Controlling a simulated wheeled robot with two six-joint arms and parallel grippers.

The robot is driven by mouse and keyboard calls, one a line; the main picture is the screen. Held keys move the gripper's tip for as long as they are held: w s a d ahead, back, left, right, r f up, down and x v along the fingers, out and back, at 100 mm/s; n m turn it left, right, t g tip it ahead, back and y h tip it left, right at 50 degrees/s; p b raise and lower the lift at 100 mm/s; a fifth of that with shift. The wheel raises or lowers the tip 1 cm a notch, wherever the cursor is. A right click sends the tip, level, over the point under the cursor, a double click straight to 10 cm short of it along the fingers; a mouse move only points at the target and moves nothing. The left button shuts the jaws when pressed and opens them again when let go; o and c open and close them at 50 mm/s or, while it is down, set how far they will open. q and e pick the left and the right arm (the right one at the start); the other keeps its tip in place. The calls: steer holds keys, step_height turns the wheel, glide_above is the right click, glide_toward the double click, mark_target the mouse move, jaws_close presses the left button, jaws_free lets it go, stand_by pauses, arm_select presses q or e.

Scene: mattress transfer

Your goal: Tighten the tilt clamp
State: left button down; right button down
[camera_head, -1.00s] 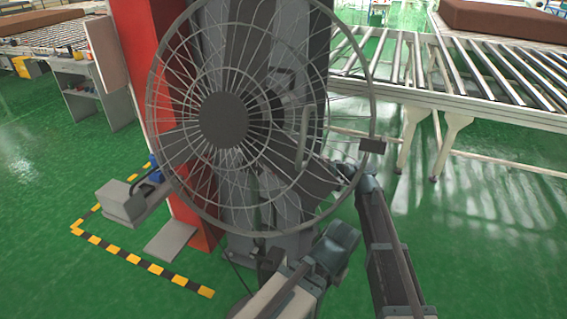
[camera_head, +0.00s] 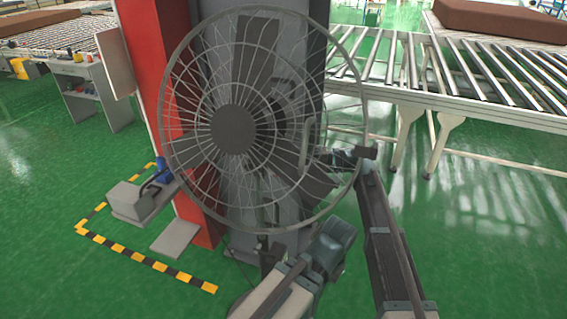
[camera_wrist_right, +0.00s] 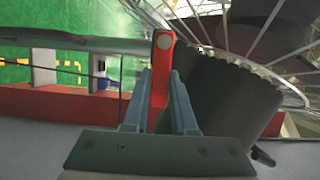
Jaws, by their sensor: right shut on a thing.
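A large round fan (camera_head: 233,130) with a wire cage faces me in the head view. In the right wrist view its cage (camera_wrist_right: 262,66) fills the upper right, beside a dark housing (camera_wrist_right: 222,92). A red lever (camera_wrist_right: 161,62) with a round pin at its top, apparently the tilt clamp's, stands beside a grey bar (camera_wrist_right: 90,42). My right gripper (camera_wrist_right: 158,92) is shut on this lever, one finger on each side. In the head view my right arm reaches behind the cage's right side, so the grip is hidden there.
A red and grey column (camera_head: 190,195) stands right behind the fan. A roller conveyor (camera_head: 470,100) with a brown mattress (camera_head: 495,20) is at the right. Yellow-black floor tape (camera_head: 150,262) marks the left. Green floor is open at both sides.

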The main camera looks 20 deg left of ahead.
steer(key=c, duration=0.7)
jaws_free()
steer(key=shift+d, duration=0.1)
steer(key=v, duration=1.3)
steer(key=shift+w+d, duration=0.15)
steer(key=shift+d, duration=0.2)
